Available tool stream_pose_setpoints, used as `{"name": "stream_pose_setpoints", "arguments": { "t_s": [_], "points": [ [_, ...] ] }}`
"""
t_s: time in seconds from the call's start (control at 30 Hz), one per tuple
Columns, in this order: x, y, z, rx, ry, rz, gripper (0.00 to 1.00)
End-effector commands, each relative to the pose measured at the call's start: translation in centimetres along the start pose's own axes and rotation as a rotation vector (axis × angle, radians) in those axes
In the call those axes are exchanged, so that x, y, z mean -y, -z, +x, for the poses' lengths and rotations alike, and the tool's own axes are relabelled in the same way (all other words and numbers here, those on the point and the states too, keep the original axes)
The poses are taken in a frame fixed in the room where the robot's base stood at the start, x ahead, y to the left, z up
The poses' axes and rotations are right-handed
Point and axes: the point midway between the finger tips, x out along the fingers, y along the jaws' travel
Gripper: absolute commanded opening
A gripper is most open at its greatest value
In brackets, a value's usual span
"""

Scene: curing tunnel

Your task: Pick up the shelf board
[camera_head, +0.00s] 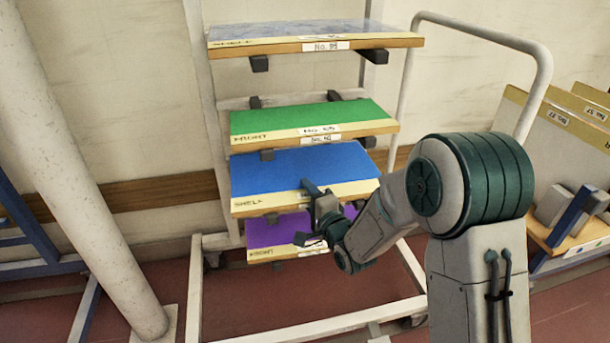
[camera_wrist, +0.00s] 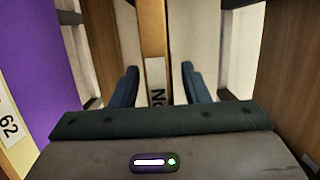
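Two boards on the rack have "SHELF" lettering. One is blue (camera_head: 290,172) on the third level. The other has a blue-grey mottled top (camera_head: 290,30) and lies highest. My gripper (camera_head: 311,214) is at the blue board's front edge, right of its middle. In the wrist view the gripper (camera_wrist: 160,88) is open, its dark fingers on either side of a wood-coloured board edge (camera_wrist: 152,30) with a "No" label. Gaps show between the edge and both fingers. The label's end is hidden behind the gripper body.
A green board (camera_head: 310,118) lies above the blue one, and a purple board (camera_head: 270,233) below; purple also fills the left of the wrist view (camera_wrist: 35,60). The white rack frame (camera_head: 197,290) surrounds them. A pale pole (camera_head: 75,180) stands left; upright boards (camera_head: 560,140) stand right.

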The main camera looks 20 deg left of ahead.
Motion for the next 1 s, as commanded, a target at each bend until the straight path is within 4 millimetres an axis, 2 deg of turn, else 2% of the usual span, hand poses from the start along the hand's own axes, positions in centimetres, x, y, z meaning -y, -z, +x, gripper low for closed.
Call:
{"name": "stream_pose_setpoints", "arguments": {
  "t_s": [0.03, 0.13, 0.17, 0.67, 1.0],
  "points": [
    [0.0, 0.0, 0.0, 0.0, 0.0, 0.0, 0.31],
    [0.0, 0.0, 0.0, 0.0, 0.0, 0.0, 0.03],
    [0.0, 0.0, 0.0, 0.0, 0.0, 0.0, 0.0],
    [0.8, 0.0, -0.1, 0.001, 0.007, -0.001, 0.0],
    [5.0, -0.4, -0.1, 0.007, 0.008, -0.002, 0.0]
  ]
}}
